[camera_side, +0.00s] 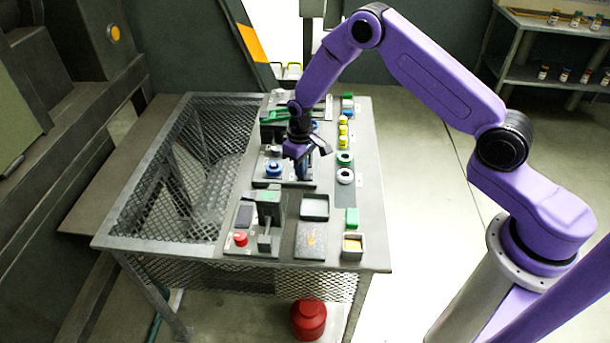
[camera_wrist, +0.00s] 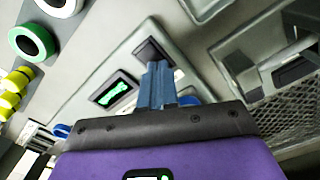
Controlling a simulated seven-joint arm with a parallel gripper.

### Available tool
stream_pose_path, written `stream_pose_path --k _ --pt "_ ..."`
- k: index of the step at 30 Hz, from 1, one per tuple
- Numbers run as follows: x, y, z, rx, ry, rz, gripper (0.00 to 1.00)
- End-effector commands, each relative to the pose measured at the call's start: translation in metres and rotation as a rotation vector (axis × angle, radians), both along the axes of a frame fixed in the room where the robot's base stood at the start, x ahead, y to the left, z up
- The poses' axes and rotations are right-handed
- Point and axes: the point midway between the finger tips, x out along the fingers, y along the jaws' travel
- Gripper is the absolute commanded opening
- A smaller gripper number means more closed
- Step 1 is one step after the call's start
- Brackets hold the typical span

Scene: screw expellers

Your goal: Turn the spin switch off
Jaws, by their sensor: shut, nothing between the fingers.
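My gripper (camera_side: 303,172) points down over the middle of the work table. Its blue fingers (camera_wrist: 158,85) are shut together with nothing between them. In the wrist view the fingertips are close to a small dark rectangular part (camera_wrist: 150,48) on a grey panel; I cannot tell whether they touch it. A blue round knob (camera_side: 273,168) sits on a base just left of the gripper. I cannot tell for certain which part is the spin switch, and the fingers hide some of the panel.
A red button (camera_side: 240,239) and a grey-green bracket (camera_side: 268,205) stand toward the front. Green (camera_side: 345,158), white (camera_side: 345,176) and yellow parts line the right side. A mesh-covered section (camera_side: 165,195) fills the table's left.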

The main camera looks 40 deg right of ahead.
Motion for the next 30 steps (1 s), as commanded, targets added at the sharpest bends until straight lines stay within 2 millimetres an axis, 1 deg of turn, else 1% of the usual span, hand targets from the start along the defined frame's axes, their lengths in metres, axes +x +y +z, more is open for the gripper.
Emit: stream_pose_path --k 8,30 --pt "0.000 0.000 -0.002 0.000 0.000 0.000 0.00" --pt "0.000 0.000 0.048 0.001 -0.002 0.000 0.00"
